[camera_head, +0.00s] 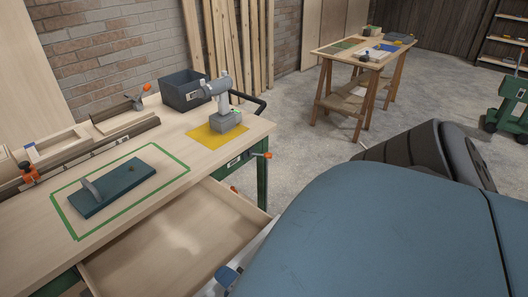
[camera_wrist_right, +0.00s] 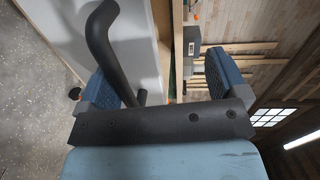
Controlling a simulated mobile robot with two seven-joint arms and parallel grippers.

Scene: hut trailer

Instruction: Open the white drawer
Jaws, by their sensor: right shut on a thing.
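The white drawer (camera_head: 170,240) is pulled out from under the workbench in the head view, with its pale, empty-looking inside exposed. Its white front (camera_wrist_right: 143,45) and dark curved handle (camera_wrist_right: 103,45) show in the wrist view. My right gripper (camera_head: 228,278) is at the drawer's front edge, mostly hidden by my blue arm. In the wrist view my right gripper (camera_wrist_right: 158,76) is at the handle and shut on it; the exact contact is hard to see. My left gripper is out of view.
A trestle table (camera_head: 330,50) stands farther back. Concrete floor (camera_head: 300,120) between them is clear.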

